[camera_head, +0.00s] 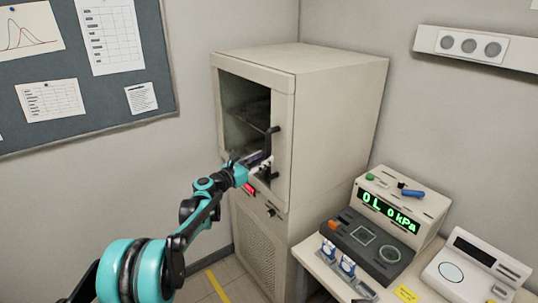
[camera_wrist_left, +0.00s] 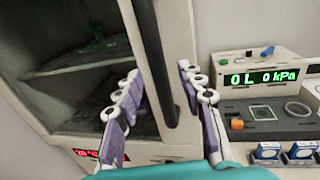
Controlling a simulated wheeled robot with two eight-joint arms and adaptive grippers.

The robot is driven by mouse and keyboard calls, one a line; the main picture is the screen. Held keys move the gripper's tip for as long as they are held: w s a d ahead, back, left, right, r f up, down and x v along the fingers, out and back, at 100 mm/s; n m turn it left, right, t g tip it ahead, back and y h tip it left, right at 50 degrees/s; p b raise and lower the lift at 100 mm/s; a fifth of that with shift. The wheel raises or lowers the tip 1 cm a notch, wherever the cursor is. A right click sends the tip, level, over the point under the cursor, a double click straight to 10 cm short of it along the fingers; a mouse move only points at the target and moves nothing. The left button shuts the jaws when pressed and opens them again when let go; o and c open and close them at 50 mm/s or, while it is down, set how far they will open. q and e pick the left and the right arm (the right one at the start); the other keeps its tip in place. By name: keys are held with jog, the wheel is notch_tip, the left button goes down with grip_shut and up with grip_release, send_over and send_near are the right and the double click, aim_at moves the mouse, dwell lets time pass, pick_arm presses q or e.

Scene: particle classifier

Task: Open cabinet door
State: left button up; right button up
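The cabinet (camera_head: 335,105) is a tall beige box against the corner walls. Its door (camera_head: 284,84) has a dark glass pane and looks shut. A black vertical handle (camera_head: 272,131) sits on the door's right side; it also shows in the left wrist view (camera_wrist_left: 152,45). My left gripper (camera_head: 264,160) is at the handle. In the left wrist view its fingers (camera_wrist_left: 160,80) are spread, one on each side of the handle, with gaps visible. Part of the handle is hidden behind the gripper in the head view. My right gripper is not in view.
A table (camera_head: 318,262) to the right of the cabinet holds a device with a green "0L 0kPa" display (camera_head: 388,212) and a white instrument (camera_head: 470,270). A red display (camera_head: 249,189) is low on the cabinet. A pinboard (camera_head: 90,100) hangs on the left wall. Floor left of the cabinet looks clear.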

aim_at(267, 156)
pick_arm(q)
jog(key=x, duration=0.2)
jog(key=shift+w+d+f, duration=0.15)
jog(key=shift+w+d, duration=0.05)
jog(key=shift+w, duration=0.15)
jog(key=shift+w+d, duration=0.35)
jog(key=shift+w, duration=0.05)
grip_shut()
jog(key=shift+s+a, duration=0.1)
